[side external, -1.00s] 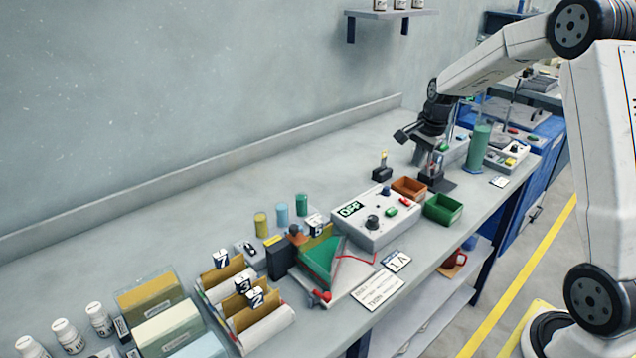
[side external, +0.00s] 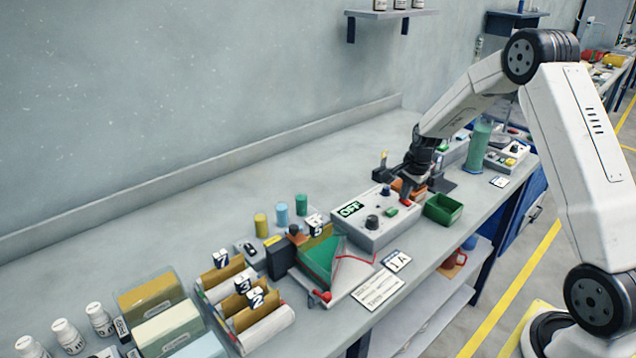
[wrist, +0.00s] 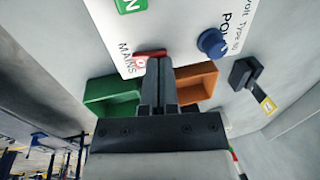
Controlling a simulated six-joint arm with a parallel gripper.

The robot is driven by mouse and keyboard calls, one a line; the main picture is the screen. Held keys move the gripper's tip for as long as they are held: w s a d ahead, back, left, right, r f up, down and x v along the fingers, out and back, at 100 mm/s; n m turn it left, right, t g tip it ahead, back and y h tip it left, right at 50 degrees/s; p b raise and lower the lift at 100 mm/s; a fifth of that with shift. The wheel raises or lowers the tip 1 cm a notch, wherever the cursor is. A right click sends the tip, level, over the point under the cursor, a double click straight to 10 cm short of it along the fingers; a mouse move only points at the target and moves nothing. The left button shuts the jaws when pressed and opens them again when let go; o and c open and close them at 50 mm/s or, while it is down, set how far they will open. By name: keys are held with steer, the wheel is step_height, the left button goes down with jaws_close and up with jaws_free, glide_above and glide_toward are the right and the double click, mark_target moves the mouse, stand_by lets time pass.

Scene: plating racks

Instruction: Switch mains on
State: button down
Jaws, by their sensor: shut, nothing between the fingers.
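The white power supply box (side external: 362,236) stands on the bench, and its display (side external: 351,209) reads OFF. On its top are a green button (side external: 391,212), a red button (side external: 406,202), a black knob (side external: 372,222) and a blue knob (side external: 385,191). In the wrist view the green button (wrist: 130,5) is at the top edge. The red button (wrist: 150,54) lies by the word MAINS, partly hidden by my fingers. My gripper (wrist: 158,62) is shut and empty, its tips at the red button's edge; I cannot tell if they touch. The blue knob (wrist: 212,42) is right of them.
A green tray (side external: 443,209) and an orange tray (wrist: 200,82) sit beside the box, close to my gripper. A small black stand (side external: 382,174) is behind the box. A wedge-shaped cell (side external: 318,258) and cards lie to the left. The bench's back strip is clear.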

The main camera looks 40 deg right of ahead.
steer(key=shift+w, duration=0.1)
stand_by(0.3)
steer(key=shift+w+f+g, duration=0.1)
steer(key=shift+f+g, duration=0.35)
steer(key=shift+g, duration=0.15)
steer(key=shift+f, duration=0.1)
steer(key=shift+s, duration=0.95)
step_height(320, 180, up, 15)
steer(key=shift+s+f, duration=0.15)
steer(key=shift+s, duration=0.25)
steer(key=shift+d, duration=0.1)
stand_by(0.4)
